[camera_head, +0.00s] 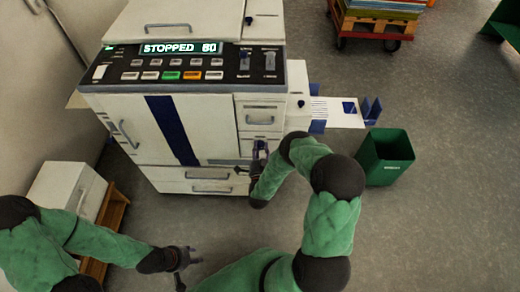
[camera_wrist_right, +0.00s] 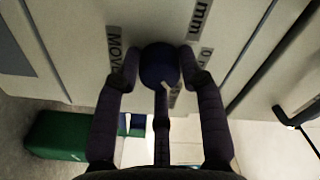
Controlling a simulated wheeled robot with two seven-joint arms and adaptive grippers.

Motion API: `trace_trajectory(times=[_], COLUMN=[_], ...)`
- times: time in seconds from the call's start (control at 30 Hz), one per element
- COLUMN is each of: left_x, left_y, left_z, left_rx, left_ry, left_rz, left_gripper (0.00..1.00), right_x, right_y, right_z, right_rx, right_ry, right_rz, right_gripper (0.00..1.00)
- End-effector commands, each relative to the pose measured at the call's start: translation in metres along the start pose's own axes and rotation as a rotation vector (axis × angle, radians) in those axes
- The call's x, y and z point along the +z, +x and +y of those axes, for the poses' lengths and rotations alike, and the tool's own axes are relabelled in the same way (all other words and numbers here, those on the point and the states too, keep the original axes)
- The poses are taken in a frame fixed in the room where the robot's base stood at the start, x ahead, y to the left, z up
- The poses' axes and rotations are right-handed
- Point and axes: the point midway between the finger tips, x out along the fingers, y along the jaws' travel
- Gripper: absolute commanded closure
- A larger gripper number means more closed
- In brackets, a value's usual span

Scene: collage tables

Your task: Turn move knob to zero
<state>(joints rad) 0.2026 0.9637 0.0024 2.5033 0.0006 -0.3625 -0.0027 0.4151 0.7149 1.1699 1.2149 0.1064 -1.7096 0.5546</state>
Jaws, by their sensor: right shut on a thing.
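The move knob (camera_wrist_right: 159,66) is a round dark blue knob on a pale panel in the right wrist view. A small light pointer shows at its lower edge, tilted to the lower right. Labels reading "MOVE" and "mm" sit beside it, partly cut by my fingers. My right gripper (camera_wrist_right: 160,75) is shut on the knob, with fingers on both sides. In the head view my right gripper (camera_head: 259,156) is at the front of the large white machine (camera_head: 215,130), and it hides the knob. My left gripper (camera_head: 198,254) is open and empty above the floor.
The machine's control panel (camera_head: 185,62) has a display reading "STOPPED" and a number like 80. A green bin (camera_head: 385,157) stands right of the machine, near a side tray (camera_head: 337,112). A white box (camera_head: 66,188) on a wooden stand is at left.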

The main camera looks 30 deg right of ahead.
Motion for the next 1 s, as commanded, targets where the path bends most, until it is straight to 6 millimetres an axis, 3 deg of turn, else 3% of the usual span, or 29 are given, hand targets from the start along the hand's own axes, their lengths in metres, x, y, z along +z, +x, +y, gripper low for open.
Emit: trace_trajectory(times=[0.6,1.0], left_x=[-0.0002,-0.0004], left_y=[0.0063,0.0081], left_z=[-0.0023,-0.0029], left_rx=[0.0,0.0], left_ry=[0.0,0.0], left_rz=[0.0,0.0], left_gripper=[0.6,0.6], right_x=[-0.0001,0.0001], right_y=[0.0006,0.0003], right_z=[0.0005,0.0006], right_rx=[0.001,0.002], right_ry=[-0.563,-0.8], right_rz=[0.001,-0.001], right_gripper=[0.93,0.93])
